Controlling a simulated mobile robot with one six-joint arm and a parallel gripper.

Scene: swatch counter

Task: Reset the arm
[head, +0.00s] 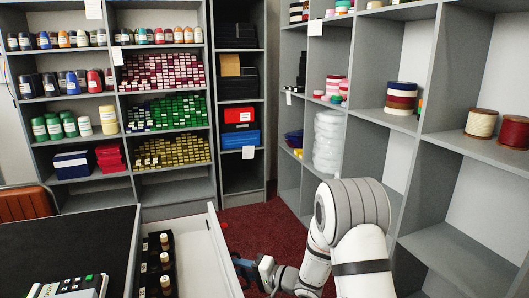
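My white and grey arm reaches in from the lower right and bends down toward the left. My gripper (252,270) is at its end, low in the picture, just right of the open white drawer's right wall. Its dark blue fingers point left. No object shows in it, but the gap between the fingertips is not clear from this angle, and the lower part is near the picture's bottom edge.
The white drawer (208,262) stands open, with several brown-capped bottles (164,258) in a black insert. A black counter (70,238) with a keypad device (68,288) lies left. Grey shelves (457,143) with spools stand close right.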

